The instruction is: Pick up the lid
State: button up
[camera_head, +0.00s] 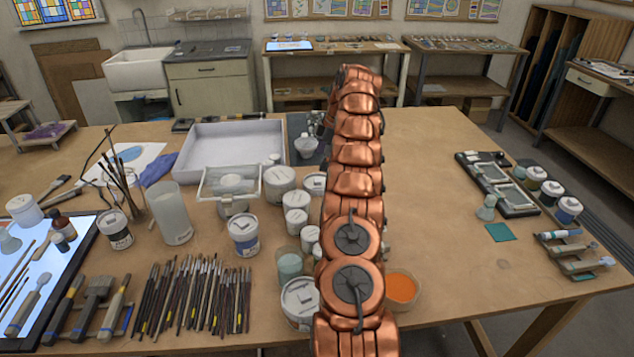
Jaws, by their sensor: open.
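My copper-coloured arm runs up the middle of the head view and hides what lies behind it. Grey metal parts at its left edge look like part of my gripper (316,124); the rest is hidden behind the arm. A small white bowl-like vessel (305,147) stands just below these parts on a dark slab (297,124). Several jars with white lids stand left of the arm, among them a large jar (279,183), a blue-labelled jar (243,236) and a jar close to the arm's base (299,300). I cannot tell which lid is meant. I see nothing held.
A white tray (232,150) lies behind the jars. A frosted cylinder (172,213) and several brushes (190,295) crowd the left side. An orange bowl (401,290) sits right of my arm. The table right of the arm (425,170) is largely clear up to a dark rack (497,184).

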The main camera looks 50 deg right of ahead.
aim_at(318, 180)
jog(key=shift+s+d+f, duration=0.1)
jog(key=shift+s+d, duration=0.05)
jog(key=shift+d, duration=0.25)
jog(key=shift+f+b, duration=0.3)
jog(key=shift+f, duration=0.15)
jog(key=shift+b+x, duration=0.85)
jog(key=shift+x, duration=2.7)
jog(key=shift+d, duration=0.1)
jog(key=c, duration=0.5)
jog(key=shift+r+b, duration=0.75)
jog(key=shift+r, duration=0.75)
